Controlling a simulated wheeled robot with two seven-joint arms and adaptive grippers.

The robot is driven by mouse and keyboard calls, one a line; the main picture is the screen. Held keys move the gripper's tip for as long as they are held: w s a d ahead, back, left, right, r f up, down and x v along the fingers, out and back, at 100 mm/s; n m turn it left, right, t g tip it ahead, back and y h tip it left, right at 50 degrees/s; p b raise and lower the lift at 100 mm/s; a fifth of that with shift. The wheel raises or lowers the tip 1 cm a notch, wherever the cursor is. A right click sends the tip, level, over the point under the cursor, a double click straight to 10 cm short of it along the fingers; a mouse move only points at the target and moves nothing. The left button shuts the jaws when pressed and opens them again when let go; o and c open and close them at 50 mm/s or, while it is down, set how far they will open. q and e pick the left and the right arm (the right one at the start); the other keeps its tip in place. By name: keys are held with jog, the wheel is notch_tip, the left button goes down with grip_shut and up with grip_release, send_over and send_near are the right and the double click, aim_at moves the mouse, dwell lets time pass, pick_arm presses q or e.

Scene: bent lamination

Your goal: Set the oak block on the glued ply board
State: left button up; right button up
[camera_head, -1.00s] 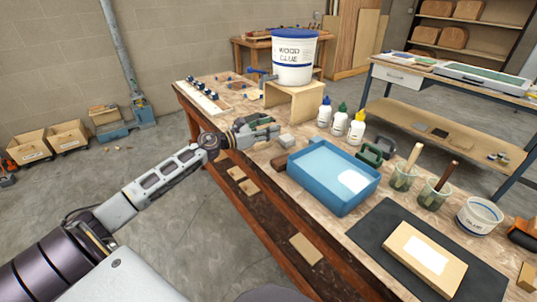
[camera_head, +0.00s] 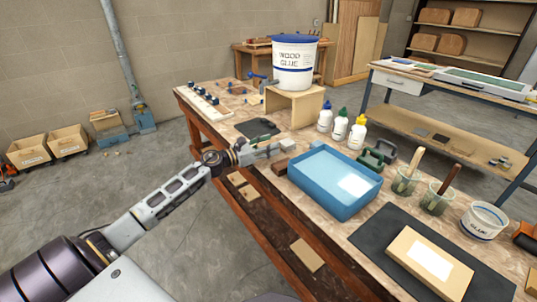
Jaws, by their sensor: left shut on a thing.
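My left gripper (camera_head: 268,150) reaches over the near edge of the bench, left of the blue tray. It is shut on a small pale block (camera_head: 287,146), which I take to be the oak block. The fingers hide part of it, and I cannot tell if it still touches the bench. A ply board (camera_head: 408,247) with a white patch on top, seemingly the glued one, lies on a dark mat (camera_head: 372,232) at the front right. My right gripper is not in view.
A blue tray (camera_head: 330,196) stands between the gripper and the ply board. A reddish-brown block (camera_head: 280,166) lies beside the gripper. Glue bottles (camera_head: 340,130), green clamps (camera_head: 375,157), brush jars (camera_head: 437,197) and a glue tub (camera_head: 484,222) stand behind. A glue bucket (camera_head: 293,62) stands on a wooden stand.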

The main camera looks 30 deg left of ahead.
aim_at(268, 159)
pick_arm(q)
jog(key=shift+f, duration=0.65)
jog(key=shift+f+b, duration=0.45)
jog(key=shift+f, duration=0.75)
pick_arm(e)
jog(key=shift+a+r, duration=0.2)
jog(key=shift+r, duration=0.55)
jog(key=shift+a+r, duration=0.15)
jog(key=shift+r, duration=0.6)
pick_arm(q)
jog(key=shift+f, duration=0.1)
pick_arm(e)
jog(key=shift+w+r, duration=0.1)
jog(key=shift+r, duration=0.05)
pick_arm(q)
jog(key=o, duration=1)
jog(key=shift+o, duration=0.2)
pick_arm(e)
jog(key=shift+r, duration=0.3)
